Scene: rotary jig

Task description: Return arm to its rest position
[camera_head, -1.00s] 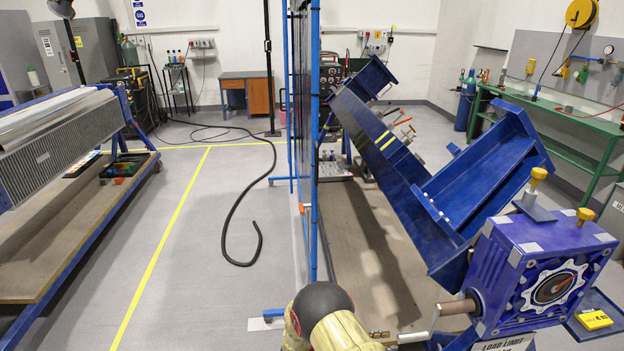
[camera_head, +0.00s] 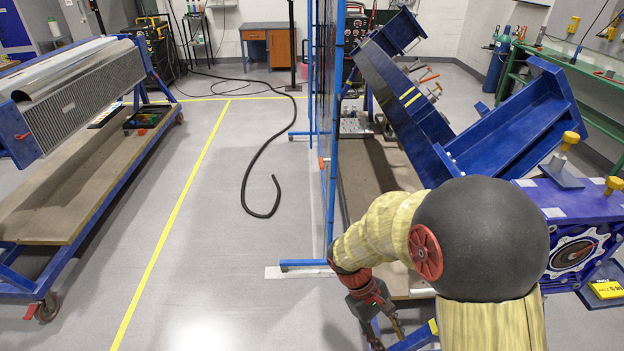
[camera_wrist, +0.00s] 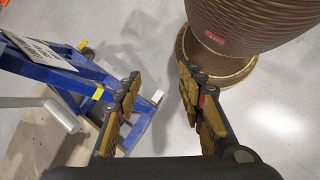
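My gripper (camera_head: 384,328) hangs low at the bottom centre of the head view, pointing down, partly cut by the frame edge. In the wrist view my gripper (camera_wrist: 160,76) has its two fingers spread apart with bare grey floor between them. It holds nothing. My arm is bent, and its big dark joint covers part of the rotary jig. The jig's blue beam frame (camera_head: 520,135) is tilted, with its purple-blue dial housing (camera_head: 575,215) at the right. The jig's blue foot frame (camera_wrist: 70,75) lies left of the fingers in the wrist view, apart from them.
A blue-framed screen (camera_head: 330,140) stands just left of the jig. A silver crank handle (camera_wrist: 50,110) shows at the wrist view's left. A wheeled bench (camera_head: 60,205) stands at the left. A black hose (camera_head: 262,150) lies on the floor.

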